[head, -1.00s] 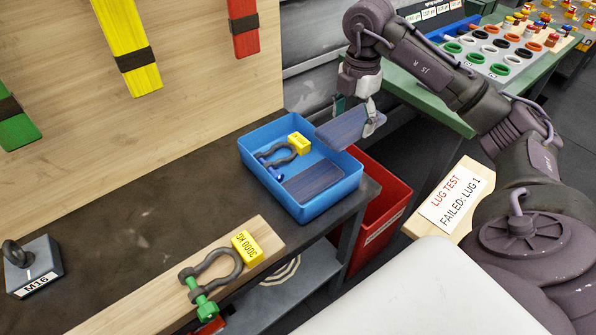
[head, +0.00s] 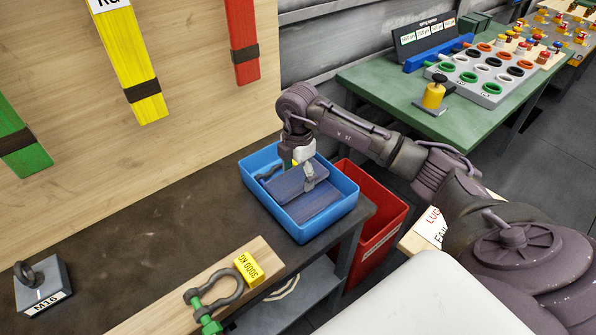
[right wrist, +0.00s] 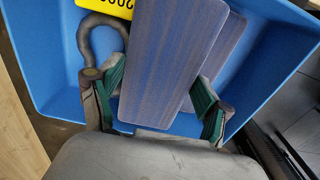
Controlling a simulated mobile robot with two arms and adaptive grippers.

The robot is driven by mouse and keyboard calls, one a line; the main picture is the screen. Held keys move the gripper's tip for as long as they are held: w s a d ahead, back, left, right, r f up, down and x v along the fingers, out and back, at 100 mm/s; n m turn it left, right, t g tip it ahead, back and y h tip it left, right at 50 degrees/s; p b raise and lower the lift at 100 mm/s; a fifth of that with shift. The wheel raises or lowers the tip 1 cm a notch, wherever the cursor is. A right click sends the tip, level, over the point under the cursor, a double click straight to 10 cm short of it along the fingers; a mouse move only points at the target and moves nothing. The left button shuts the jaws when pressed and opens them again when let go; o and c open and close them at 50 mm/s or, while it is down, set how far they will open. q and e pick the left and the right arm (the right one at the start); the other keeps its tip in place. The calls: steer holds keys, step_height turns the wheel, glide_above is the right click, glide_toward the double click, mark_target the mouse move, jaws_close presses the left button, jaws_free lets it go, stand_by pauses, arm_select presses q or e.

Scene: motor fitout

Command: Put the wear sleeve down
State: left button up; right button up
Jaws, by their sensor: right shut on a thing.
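The wear sleeve (head: 284,187) is a flat dark blue-purple strip. My right gripper (head: 301,172) is shut on it, and the right wrist view shows the sleeve (right wrist: 180,55) between the green finger pads. The gripper holds it over or inside the blue tray (head: 325,228); I cannot tell whether it touches anything beneath. A second similar strip (head: 326,210) lies on the tray floor, partly covered. A grey shackle (right wrist: 92,38) with a yellow tag (right wrist: 108,6) lies in the tray beside the held sleeve. My left gripper is not in view.
A red bin (head: 378,232) stands right of the dark bench (head: 150,245). A shackle with a green pin (head: 213,297) and a yellow 3000 KG tag (head: 249,269) lie on a wooden board. A grey M16 block (head: 40,288) sits at left. The bench middle is clear.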

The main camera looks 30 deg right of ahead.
mark_target(298, 177)
steer(key=shift+f, duration=0.15)
steer(key=shift+f, duration=0.1)
steer(key=shift+f+b, duration=0.3)
steer(key=o, duration=1.2)
steer(key=shift+c, duration=0.2)
steer(key=shift+r, duration=0.1)
steer(key=shift+w+r, duration=0.1)
steer(key=shift+r, duration=0.45)
step_height(298, 177, up, 12)
steer(key=b, duration=0.1)
steer(key=shift+f+b, duration=0.2)
steer(key=shift+b, duration=0.1)
